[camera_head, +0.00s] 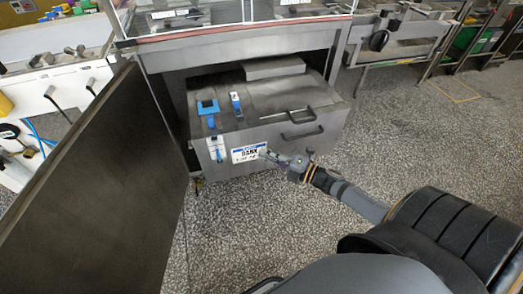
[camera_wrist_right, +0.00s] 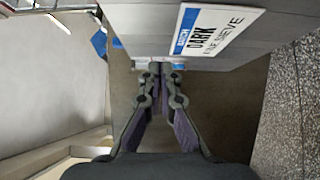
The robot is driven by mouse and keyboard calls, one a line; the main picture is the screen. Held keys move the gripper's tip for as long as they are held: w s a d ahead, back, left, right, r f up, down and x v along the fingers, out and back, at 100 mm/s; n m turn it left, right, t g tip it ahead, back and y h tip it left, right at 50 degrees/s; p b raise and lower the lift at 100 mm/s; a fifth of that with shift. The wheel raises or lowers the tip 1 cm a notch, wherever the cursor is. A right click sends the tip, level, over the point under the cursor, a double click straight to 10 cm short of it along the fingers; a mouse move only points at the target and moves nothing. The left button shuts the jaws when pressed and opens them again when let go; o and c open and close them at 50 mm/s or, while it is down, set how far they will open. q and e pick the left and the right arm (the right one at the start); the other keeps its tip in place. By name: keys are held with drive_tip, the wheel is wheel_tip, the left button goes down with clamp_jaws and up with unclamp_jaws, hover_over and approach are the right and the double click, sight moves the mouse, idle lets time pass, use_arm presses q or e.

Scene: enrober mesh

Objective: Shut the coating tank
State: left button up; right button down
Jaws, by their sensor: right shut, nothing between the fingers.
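The coating tank (camera_head: 330,120) is a grey metal box standing partly out of the bay under the machine. Its front carries a dark bar handle (camera_head: 302,132) and a white and blue label (camera_head: 249,152) reading "DARK"; the label also shows in the right wrist view (camera_wrist_right: 215,32). A second handle (camera_head: 287,115) lies on its top. My right gripper (camera_head: 266,153) is shut and empty, its tips at the tank's front beside the label, left of the front handle. Whether the tips touch the tank I cannot tell. My left gripper is not in view.
A large dark door panel (camera_head: 95,190) stands swung open left of the tank. The machine frame (camera_head: 240,48) spans above the bay. A white cart (camera_head: 60,80) with tools stands at far left. Speckled floor (camera_head: 240,225) before the tank is clear.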

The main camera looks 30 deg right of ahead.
sight(251, 141)
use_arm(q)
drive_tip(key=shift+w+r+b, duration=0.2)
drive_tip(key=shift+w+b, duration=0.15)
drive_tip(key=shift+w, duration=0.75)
use_arm(e)
drive_tip(key=shift+w+d, duration=0.15)
drive_tip(key=shift+w, duration=1)
drive_tip(key=shift+w+d, duration=0.1)
drive_tip(key=shift+w, duration=1.05)
drive_tip(key=shift+r, duration=0.1)
